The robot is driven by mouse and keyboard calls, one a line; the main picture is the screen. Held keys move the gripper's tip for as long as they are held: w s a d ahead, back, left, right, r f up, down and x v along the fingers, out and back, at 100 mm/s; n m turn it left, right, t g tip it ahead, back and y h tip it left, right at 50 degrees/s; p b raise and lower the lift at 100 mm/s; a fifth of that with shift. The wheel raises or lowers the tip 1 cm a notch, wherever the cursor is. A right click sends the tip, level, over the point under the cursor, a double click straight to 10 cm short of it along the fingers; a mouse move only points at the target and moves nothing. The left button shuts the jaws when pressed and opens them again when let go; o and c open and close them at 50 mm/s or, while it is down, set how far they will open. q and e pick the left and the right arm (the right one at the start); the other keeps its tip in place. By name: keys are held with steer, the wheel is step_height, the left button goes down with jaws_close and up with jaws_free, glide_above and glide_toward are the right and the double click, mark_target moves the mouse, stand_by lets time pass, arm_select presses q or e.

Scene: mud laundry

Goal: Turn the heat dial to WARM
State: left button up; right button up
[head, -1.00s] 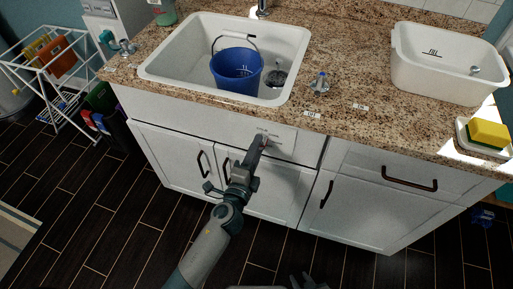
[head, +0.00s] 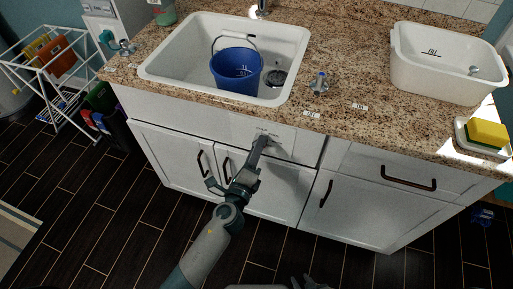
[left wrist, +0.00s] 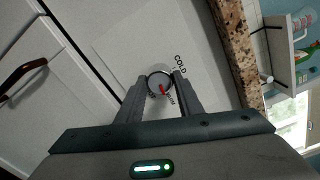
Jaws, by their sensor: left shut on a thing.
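Smaller labels below are partly hidden by my fingers and hard to read. My left gripper (left wrist: 159,87) is shut on the dial, one finger on each side. In the head view my left gripper (head: 263,140) covers most of the dial. My right gripper (head: 304,282) shows only partly at the bottom edge.
Above the panel is the granite counter (head: 345,105), with a sink (head: 165,58) holding a blue bucket (head: 237,72). A blue-marked tap knob (head: 320,83), a white tub (head: 440,75) and a yellow sponge (head: 488,133) stand further right. Cabinet handles (head: 408,180) stick out below.

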arm_select(q)
steer(key=o, duration=1.1)
steer(key=shift+c, duration=0.2)
arm_select(e)
steer(key=shift+s, duration=0.1)
arm_select(q)
steer(key=shift+s, duration=0.1)
arm_select(e)
steer(key=shift+d, duration=0.2)
arm_select(q)
steer(key=b+v, duration=0.3)
steer(key=v, duration=1.4)
steer(key=shift+s+b, duration=0.15)
steer(key=shift+b, duration=0.15)
arm_select(e)
steer(key=shift+w+d+f+g, duration=0.45)
steer(key=shift+d+f+g, duration=0.15)
steer(key=shift+d+f, duration=0.05)
arm_select(q)
steer(key=shift+f, duration=0.1)
arm_select(e)
steer(key=shift+w, duration=0.1)
